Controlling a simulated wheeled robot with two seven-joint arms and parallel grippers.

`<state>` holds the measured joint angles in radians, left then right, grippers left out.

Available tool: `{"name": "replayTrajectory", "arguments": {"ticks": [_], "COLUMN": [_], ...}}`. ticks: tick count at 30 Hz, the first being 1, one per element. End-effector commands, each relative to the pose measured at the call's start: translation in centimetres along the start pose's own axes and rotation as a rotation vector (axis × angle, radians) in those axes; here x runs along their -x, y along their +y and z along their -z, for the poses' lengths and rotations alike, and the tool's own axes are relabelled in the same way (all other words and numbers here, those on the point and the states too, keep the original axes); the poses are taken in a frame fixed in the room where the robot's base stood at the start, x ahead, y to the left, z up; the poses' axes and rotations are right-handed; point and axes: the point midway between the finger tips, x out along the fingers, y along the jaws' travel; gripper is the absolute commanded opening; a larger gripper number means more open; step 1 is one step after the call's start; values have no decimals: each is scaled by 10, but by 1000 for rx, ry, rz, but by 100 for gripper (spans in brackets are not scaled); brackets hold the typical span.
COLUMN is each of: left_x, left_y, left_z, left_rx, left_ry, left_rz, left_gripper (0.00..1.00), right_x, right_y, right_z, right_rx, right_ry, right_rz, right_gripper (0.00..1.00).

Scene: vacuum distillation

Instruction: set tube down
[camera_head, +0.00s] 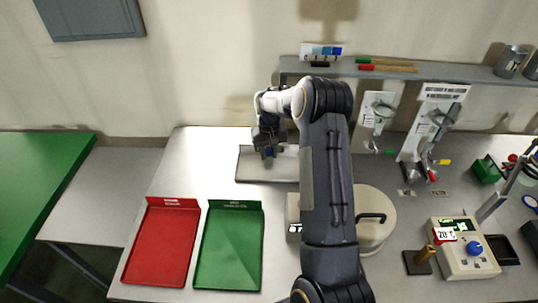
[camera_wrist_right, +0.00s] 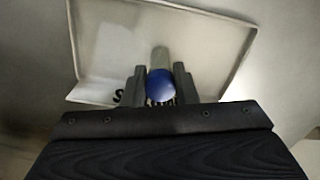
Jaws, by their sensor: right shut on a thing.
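My right gripper (camera_head: 268,148) is over a shallow grey tray (camera_head: 252,178) at the back of the white table. It is shut on a tube with a round blue end (camera_wrist_right: 160,86). In the right wrist view the blue end sits between the two fingers (camera_wrist_right: 158,88), and a pale greyish part of the tube extends beyond it over the tray. In the head view only a small dark blue spot of the tube shows below the gripper. I cannot tell whether the tube touches the tray. My left gripper is not in view.
A red tray (camera_head: 160,245) and a green tray (camera_head: 230,248) stand at the front left. A round beige vessel with a black handle (camera_head: 375,235) and a heating device with a blue knob (camera_head: 465,262) stand to the right. Glassware (camera_head: 435,130) hangs near the shelf (camera_head: 440,72).

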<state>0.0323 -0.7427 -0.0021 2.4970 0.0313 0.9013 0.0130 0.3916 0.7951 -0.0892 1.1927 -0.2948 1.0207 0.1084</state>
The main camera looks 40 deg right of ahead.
Motion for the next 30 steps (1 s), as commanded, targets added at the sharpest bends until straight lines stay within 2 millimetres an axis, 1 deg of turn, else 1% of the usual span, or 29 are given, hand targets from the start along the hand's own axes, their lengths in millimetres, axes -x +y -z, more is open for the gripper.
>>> {"name": "replayTrajectory", "arguments": {"ticks": [5, 9, 10, 15, 22, 24, 26, 29, 30], "left_x": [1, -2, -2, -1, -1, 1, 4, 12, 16], "left_y": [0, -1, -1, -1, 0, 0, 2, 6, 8], "left_z": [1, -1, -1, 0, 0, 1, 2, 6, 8], "left_rx": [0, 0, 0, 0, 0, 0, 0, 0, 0], "left_ry": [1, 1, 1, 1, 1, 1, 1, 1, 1], "left_rz": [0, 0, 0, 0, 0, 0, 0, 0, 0], "left_gripper": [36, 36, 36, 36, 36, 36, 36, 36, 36], "right_x": [2, -3, -3, -2, -1, 2, 7, 23, 31], "right_y": [0, 0, 0, 0, 0, 0, 0, 0, 0], "right_z": [0, 0, 0, 0, 0, 0, 0, 0, 0], "right_rx": [0, 0, 0, 0, 0, 0, 0, 0, 0], "right_ry": [1, 1, 1, 1, 1, 1, 2, 3, 3], "right_rz": [0, 0, 0, 0, 0, 0, 0, 0, 0], "right_gripper": [4, 4, 27, 48, 48, 48, 48, 48, 48]}}
